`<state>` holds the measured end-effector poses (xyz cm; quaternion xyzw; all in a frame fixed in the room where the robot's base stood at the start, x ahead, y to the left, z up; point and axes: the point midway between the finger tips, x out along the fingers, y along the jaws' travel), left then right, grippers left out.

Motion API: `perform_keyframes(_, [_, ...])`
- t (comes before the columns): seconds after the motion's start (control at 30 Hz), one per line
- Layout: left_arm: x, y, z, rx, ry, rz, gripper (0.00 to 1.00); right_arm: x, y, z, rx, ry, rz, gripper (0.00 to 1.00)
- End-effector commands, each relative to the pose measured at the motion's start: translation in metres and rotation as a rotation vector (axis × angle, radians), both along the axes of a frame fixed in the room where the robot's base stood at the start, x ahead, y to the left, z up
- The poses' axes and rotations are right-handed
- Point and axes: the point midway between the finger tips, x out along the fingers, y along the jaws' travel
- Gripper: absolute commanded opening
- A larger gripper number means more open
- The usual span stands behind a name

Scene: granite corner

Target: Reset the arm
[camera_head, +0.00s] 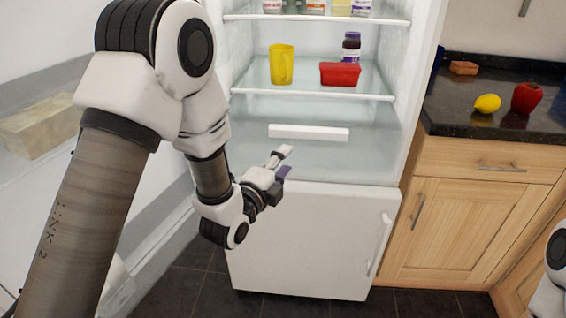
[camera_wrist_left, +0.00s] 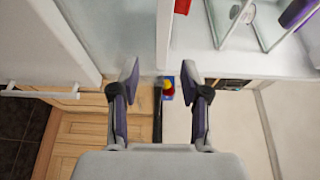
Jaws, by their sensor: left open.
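My left arm comes in from the left in the head view and reaches in front of the open fridge (camera_head: 310,225). My left gripper (camera_head: 284,162) is at the height of the fridge compartment's lower edge, apart from the shelf items. In the left wrist view my left gripper (camera_wrist_left: 160,78) has its two fingers spread with nothing held between them. A small blue, red and yellow thing (camera_wrist_left: 168,87) shows far off beyond the fingers; I cannot tell what it is. A bit of my right arm shows at the lower right of the head view, but its gripper does not.
A yellow cup (camera_head: 281,65), a red container (camera_head: 340,74) and a dark purple-labelled jar (camera_head: 351,46) stand on a fridge shelf. A lemon (camera_head: 487,103), a red pepper (camera_head: 526,98) and an orange-brown block (camera_head: 463,68) are on the dark counter (camera_head: 455,120) at right.

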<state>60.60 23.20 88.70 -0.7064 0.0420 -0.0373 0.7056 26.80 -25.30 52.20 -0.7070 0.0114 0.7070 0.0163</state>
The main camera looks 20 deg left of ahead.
Motion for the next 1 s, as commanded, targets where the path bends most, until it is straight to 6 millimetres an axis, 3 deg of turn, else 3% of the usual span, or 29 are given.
perform_keyframes(0.43, [-0.001, 0.0, -0.001, 0.0, 0.001, -0.001, 0.46, 0.0, 0.0, 0.0, 0.0, 0.0, 0.0, 0.4])
perform_keyframes(0.53, [-0.004, 0.0, -0.02, 0.0, 0.037, -0.001, 0.46, 0.0, 0.0, 0.0, 0.0, 0.0, 0.0, 0.4])
perform_keyframes(0.57, [-0.006, 0.0, -0.033, 0.001, 0.06, 0.0, 0.46, 0.0, 0.0, 0.0, 0.0, 0.0, 0.0, 0.4])
perform_keyframes(0.67, [-0.024, 0.001, -0.096, 0.0, 0.186, 0.002, 0.46, 0.0, 0.0, 0.0, 0.0, 0.0, 0.0, 0.4])
perform_keyframes(0.77, [-0.061, 0.003, -0.177, -0.025, 0.396, 0.021, 0.46, 0.0, 0.0, 0.0, 0.0, 0.0, 0.0, 0.4])
perform_keyframes(0.8, [-0.08, 0.005, -0.208, -0.07, 0.498, 0.042, 0.46, 0.0, 0.0, 0.0, 0.0, 0.0, 0.0, 0.4])
perform_keyframes(0.9, [-0.138, 0.009, -0.277, -0.238, 0.768, 0.144, 0.46, 0.0, 0.0, 0.0, 0.0, 0.0, 0.0, 0.4])
perform_keyframes(1.0, [-0.203, 0.014, -0.328, -0.447, 1.019, 0.326, 0.46, 0.0, 0.0, 0.0, 0.0, 0.0, 0.0, 0.4])
